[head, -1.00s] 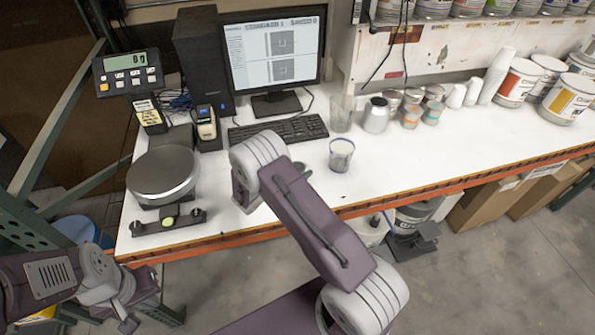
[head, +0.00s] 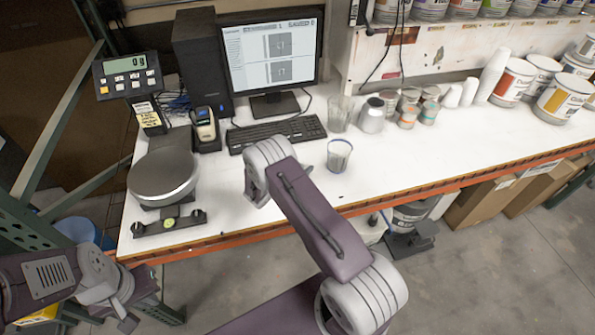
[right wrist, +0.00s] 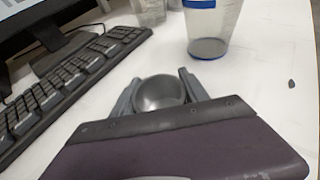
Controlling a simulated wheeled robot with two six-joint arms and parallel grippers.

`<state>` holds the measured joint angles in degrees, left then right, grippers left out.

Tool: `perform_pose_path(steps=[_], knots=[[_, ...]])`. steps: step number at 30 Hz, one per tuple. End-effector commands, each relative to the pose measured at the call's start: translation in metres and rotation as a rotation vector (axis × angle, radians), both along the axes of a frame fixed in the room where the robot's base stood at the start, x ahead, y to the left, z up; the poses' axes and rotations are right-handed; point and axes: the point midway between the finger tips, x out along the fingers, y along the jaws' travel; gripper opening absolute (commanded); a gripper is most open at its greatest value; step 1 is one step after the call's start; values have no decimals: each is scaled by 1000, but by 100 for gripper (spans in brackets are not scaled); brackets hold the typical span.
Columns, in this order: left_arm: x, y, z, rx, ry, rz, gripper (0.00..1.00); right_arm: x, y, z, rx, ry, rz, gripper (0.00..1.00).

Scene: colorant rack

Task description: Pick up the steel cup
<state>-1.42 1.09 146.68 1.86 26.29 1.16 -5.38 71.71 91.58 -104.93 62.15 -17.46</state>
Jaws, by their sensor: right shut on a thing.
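The steel cup (right wrist: 160,93) is a small round silvery cup in the right wrist view, seen from above with its inside showing. My right gripper (right wrist: 158,84) is shut on it, with one grey finger on each side. I cannot tell whether the cup touches the table. In the head view my right arm's wrist hides the cup and the fingers. My left gripper (head: 128,322) is low at the left edge of the head view, off the table; its jaw opening is unclear.
A clear cup with a blue rim (head: 339,157) stands right of my right wrist. A keyboard (head: 276,134) and monitor (head: 270,60) are behind. A round scale (head: 163,178) is at left. Several cans and cups line the back right. The front right table is clear.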

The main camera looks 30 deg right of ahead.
Motion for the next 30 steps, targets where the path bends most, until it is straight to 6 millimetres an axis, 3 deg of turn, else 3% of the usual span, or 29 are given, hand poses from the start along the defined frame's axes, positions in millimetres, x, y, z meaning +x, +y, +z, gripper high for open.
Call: perform_pose_path(steps=[5,10,21,25,30], knots=[[0,0,-3,0,0,0,0,0,0,9,0,-1,0,3],[0,0,-13,0,0,0,0,1,0,42,1,-7,0,3],[0,0,-28,0,0,0,0,-83,-26,91,0,-3,-2,3],[0,0,-31,0,0,0,0,-102,-32,103,0,-2,-2,3],[0,0,-32,0,0,0,0,-111,-34,110,0,-1,0,3]])
